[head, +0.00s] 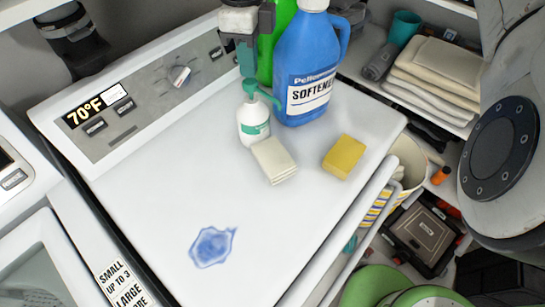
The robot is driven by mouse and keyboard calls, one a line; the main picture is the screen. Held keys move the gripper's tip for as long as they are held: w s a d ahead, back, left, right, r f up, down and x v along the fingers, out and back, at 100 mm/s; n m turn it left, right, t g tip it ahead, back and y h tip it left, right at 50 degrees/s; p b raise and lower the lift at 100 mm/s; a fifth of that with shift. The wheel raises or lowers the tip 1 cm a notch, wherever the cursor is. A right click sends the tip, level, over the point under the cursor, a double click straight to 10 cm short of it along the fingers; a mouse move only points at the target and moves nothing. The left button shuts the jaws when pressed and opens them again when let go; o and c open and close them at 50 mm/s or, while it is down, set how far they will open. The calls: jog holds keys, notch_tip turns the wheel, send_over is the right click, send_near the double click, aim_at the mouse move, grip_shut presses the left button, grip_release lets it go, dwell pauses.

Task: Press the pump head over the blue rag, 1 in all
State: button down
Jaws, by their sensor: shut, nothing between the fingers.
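The pump bottle (254,127) is white with a teal label and stands upright on the white appliance top. Its teal pump head (250,86) has a spout pointing right and slightly toward the front. My gripper (247,74) is shut and points down from above, its tips at or just above the pump head; I cannot tell whether they touch. A flat, irregular blue patch, seemingly the blue rag (212,247), lies near the front left of the top, well apart from the bottle.
A blue softener jug (308,68) and a green bottle (283,25) stand behind the pump bottle. A folded cream cloth (273,160) lies just in front of it, and a yellow sponge (344,157) lies to the right. The control panel (150,85) borders the left. The middle-left top is clear.

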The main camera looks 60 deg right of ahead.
notch_tip(320, 180, up, 6)
jog(key=shift+p, duration=1.25)
